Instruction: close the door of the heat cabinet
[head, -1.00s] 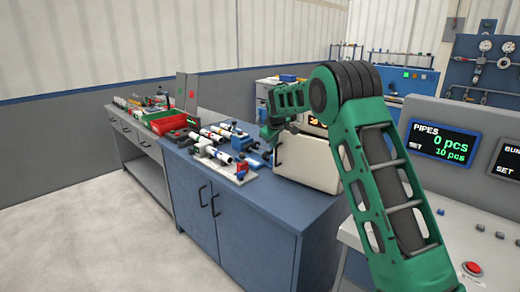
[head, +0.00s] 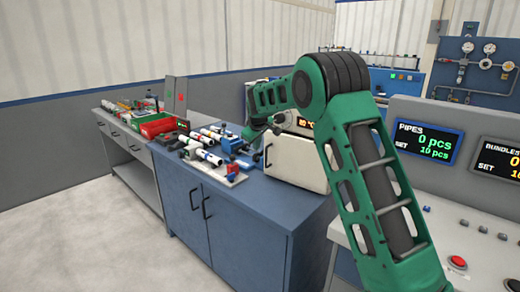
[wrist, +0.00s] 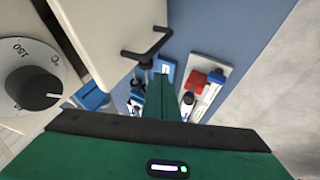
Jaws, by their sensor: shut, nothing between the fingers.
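The heat cabinet is a cream-white box with a lit temperature display (head: 308,124) above its door (head: 300,162). The door carries a black bar handle near its left edge. In the wrist view the door panel (wrist: 105,25) is at the upper left, with its handle (wrist: 150,45) sticking out. My gripper (head: 252,134) is shut and empty, just left of the door in the head view. In the wrist view the narrow green gripper end (wrist: 163,92) is below the handle, seemingly apart from it.
A temperature dial (wrist: 30,80) is at the left of the wrist view. Pipes and fittings (head: 207,152) and a pale rack (head: 220,175) crowd the blue bench (head: 265,200) left of the cabinet. A red bin (head: 157,128) stands farther left. A control console (head: 465,220) is at right.

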